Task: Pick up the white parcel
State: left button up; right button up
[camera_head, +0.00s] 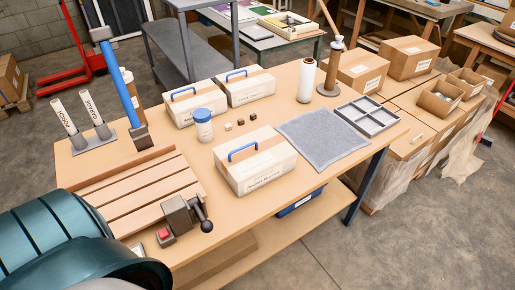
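Three pale boxes with blue carry handles and printed labels stand on the wooden table; I cannot tell which one is the white parcel. One box (262,172) is nearest, near the table's front edge, with its handle up. Another box (196,107) stands farther back on the left, and a third box (250,88) is beside it to the right. All sit flat and upright, and nothing holds them. Neither of my grippers is in view.
A grey mat (322,138) and a divided grey tray (367,116) lie right of the nearest box. A blue-lidded jar (204,128) and small cubes (240,121) are behind it. A slatted wooden board (135,190) and a grey lever device (181,217) are to its left.

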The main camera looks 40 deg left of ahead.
aim_at(248, 162)
jog(key=i+l, duration=0.35)
jog(key=l, duration=0.3)
jog(key=i+l, duration=0.2)
jog(key=l+u, duration=0.1)
jog(key=u, duration=1.55)
